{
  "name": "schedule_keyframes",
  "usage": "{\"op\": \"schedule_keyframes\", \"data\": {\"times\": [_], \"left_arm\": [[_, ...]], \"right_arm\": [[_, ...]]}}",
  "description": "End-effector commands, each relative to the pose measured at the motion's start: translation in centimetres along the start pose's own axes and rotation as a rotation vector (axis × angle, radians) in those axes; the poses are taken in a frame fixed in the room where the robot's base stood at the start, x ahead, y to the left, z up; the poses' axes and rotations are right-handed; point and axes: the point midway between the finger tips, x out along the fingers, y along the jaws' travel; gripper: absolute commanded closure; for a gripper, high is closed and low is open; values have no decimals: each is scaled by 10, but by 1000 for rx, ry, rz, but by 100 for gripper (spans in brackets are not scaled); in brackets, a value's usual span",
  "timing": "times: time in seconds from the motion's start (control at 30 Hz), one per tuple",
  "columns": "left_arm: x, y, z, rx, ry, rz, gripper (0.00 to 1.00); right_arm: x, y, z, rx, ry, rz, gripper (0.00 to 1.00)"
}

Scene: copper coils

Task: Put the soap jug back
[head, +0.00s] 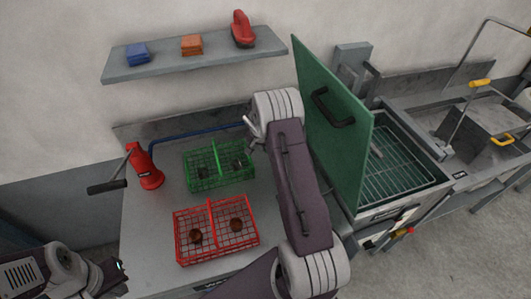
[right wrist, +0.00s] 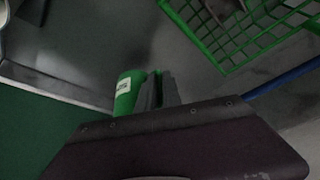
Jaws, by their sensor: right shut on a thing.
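A green container with a white label, which looks like the soap jug (right wrist: 124,92), shows in the right wrist view against the dark fingers of my right gripper (right wrist: 156,88). The gripper is shut on it. Most of the jug is hidden by the fingers and the wrist, and I cannot make it out in the head view, where my right arm covers that spot beside the green door. My left gripper (head: 119,268) is low at the left in the head view, away from the jug; its opening is unclear.
A green basket (head: 219,166) and a red basket (head: 216,231) stand on the counter (head: 165,212). A red lever device (head: 148,167) is at left. A raised green door (head: 336,128) stands before a sink rack (head: 395,165). The wall shelf (head: 195,62) holds sponges and a red item.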

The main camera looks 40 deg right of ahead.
Motion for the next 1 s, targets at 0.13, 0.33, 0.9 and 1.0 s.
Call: {"op": "schedule_keyframes", "data": {"times": [0.13, 0.33, 0.9, 1.0], "left_arm": [[-2, 0, 0, 0, 0, 0, 100], [-4, 0, 0, 0, 0, 0, 100], [2, 0, 0, 0, 0, 0, 100], [2, 0, 0, 0, 0, 0, 100]], "right_arm": [[14, 1, 7, -3, -3, 2, 100], [36, 1, 16, -2, 0, 1, 100], [40, 1, 17, 0, 0, 0, 69], [40, 1, 17, 0, 0, 0, 69]]}}
